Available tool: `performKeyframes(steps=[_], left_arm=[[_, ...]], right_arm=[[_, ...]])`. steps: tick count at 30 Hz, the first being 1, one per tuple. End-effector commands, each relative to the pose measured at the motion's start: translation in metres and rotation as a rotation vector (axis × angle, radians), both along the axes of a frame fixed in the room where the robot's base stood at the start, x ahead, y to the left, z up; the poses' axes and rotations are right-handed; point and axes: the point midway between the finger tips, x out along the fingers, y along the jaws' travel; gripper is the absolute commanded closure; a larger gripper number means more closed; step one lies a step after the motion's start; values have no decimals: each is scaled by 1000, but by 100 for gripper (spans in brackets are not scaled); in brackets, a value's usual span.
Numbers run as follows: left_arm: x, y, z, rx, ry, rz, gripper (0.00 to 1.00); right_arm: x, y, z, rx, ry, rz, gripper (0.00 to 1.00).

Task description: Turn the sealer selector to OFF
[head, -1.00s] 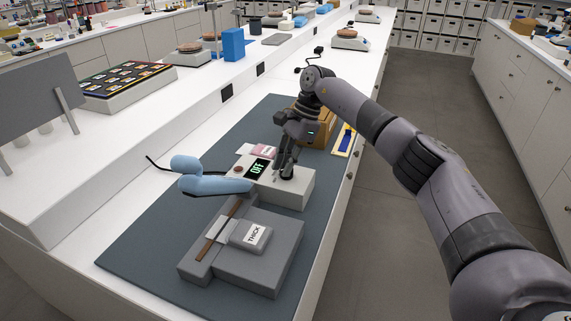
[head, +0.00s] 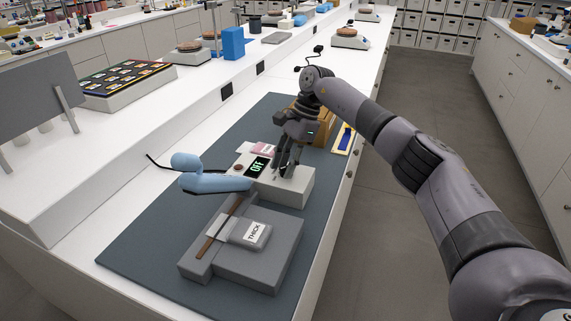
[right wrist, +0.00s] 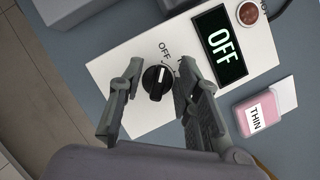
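My right gripper (right wrist: 156,88) is open, with one finger on each side of the knob and a visible gap to each. In the head view my right gripper (head: 288,170) comes down over the sealer's right part and hides the knob. My left gripper is not in view.
A grey block with a card marked THICK (head: 256,233) lies in front of the sealer. A light blue curved piece (head: 215,183) lies left of the sealer. A brown box (head: 322,131) stands behind my gripper.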

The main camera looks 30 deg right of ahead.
Motion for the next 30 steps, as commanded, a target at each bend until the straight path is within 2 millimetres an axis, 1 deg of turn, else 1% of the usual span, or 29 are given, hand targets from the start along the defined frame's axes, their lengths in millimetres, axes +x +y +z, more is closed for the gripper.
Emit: performKeyframes(steps=[4,7,15,18,21,24,30], left_arm=[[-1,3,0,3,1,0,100],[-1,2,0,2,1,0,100],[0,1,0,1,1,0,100],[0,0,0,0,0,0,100],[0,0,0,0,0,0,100],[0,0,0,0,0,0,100],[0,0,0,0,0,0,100]], right_arm=[[1,-2,6,0,-4,-2,69],[2,-7,18,0,-6,-4,69],[4,-28,71,0,-4,-3,69],[3,-35,87,0,-3,-1,69],[4,-41,100,0,-1,-1,69],[4,-44,107,0,0,-1,69],[3,-45,111,0,1,2,69]])
